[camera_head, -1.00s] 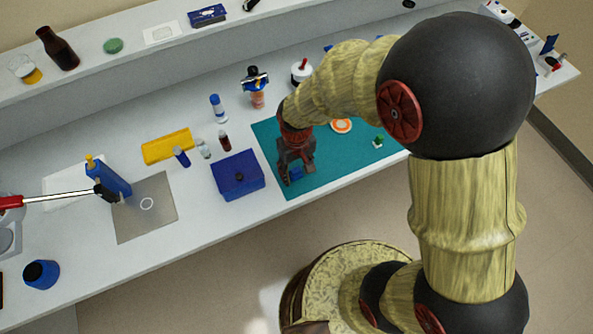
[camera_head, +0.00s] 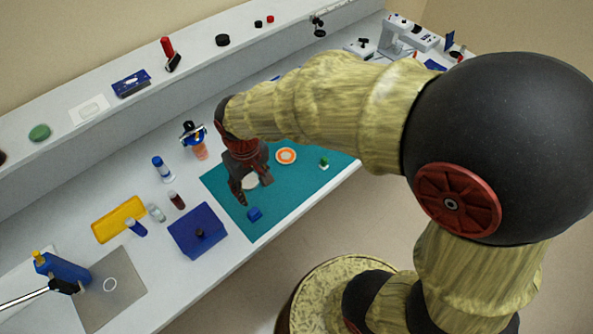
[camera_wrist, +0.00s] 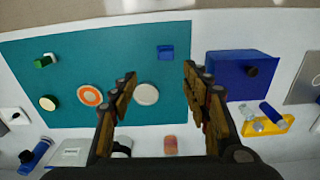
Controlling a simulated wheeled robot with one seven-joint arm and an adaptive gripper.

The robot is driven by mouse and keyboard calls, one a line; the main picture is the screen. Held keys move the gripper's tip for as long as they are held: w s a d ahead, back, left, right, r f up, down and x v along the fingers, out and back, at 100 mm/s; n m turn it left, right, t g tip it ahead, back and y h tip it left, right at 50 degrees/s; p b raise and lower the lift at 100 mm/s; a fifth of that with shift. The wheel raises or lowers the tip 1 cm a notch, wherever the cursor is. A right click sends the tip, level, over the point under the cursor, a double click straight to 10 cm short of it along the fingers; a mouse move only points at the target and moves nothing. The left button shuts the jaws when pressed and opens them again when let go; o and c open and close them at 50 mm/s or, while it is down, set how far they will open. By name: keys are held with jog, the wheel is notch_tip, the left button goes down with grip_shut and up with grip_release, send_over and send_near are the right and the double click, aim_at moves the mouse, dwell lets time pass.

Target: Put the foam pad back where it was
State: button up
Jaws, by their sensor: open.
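I cannot tell for sure which thing is the foam pad; a small blue block (camera_head: 254,214) on the teal mat (camera_head: 225,185) may be it. The block lies near the mat's front edge, left of centre, and also shows in the wrist view (camera_wrist: 166,52), beyond the fingertips. My gripper (camera_head: 253,190) is open and empty above the mat, apart from the block. In the wrist view my gripper (camera_wrist: 158,76) has its fingers spread, with a white round disc (camera_wrist: 147,94) seen between them. The fingers partly hide this disc in the head view.
An orange-ringed disc (camera_head: 286,156) and a small green-and-white item (camera_head: 323,163) lie on the mat's right. A dark blue box (camera_head: 198,231) stands left of the mat. The mat's front strip is mostly clear.

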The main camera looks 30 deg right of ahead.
jog(key=s+d+r+m+t, duration=0.1)
jog(key=s+d+r+t, duration=0.1)
jog(key=s+d+r, duration=0.3)
jog(key=s+d+r+m+t, duration=0.1)
jog(key=s+d+r+t, duration=0.2)
jog(key=r, duration=0.9)
jog(key=s+d, duration=0.2)
jog(key=s, duration=0.1)
jog(key=shift+s+d+m, duration=0.25)
jog(key=shift+s+m, duration=0.05)
jog(key=shift+m, duration=0.1)
jog(key=shift+d+r, duration=0.1)
